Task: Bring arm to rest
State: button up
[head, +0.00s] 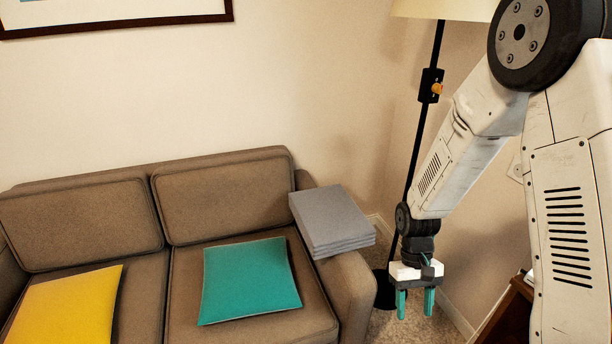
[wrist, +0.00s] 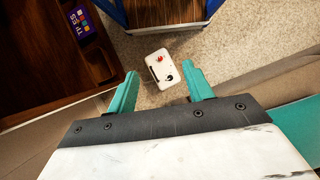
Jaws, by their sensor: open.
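My gripper (head: 415,301) hangs from my arm at the right of the head view, pointing down with its two teal fingers apart. It is beside the right arm of the brown sofa and in front of the lamp's lower pole. In the wrist view my gripper (wrist: 163,88) is open, with nothing between its fingers. Beyond the fingertips, a white flat object (wrist: 163,68) with red and black details shows on the carpet below, apart from them.
A brown sofa (head: 90,215) carries a yellow cushion (head: 68,308), a teal cushion (head: 247,280) and a folded grey blanket (head: 332,220) on its arm. A floor lamp (head: 424,120) stands behind my arm. Dark wooden furniture (wrist: 40,60) holds a purple box (wrist: 86,22).

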jog(key=s+r+t, duration=0.2)
jog(key=s+r, duration=0.3)
jog(key=r, duration=0.5)
jog(key=s+d+r+m+t, duration=0.1)
jog(key=s+r+t, duration=0.1)
jog(key=s+r, duration=0.4)
jog(key=s+r+t, duration=0.2)
jog(key=s+r, duration=0.4)
jog(key=r, duration=0.8)
jog(key=shift+s+d+r+t, duration=0.15)
jog(key=shift+d+r+t, duration=0.15)
jog(key=shift+t, duration=0.1)
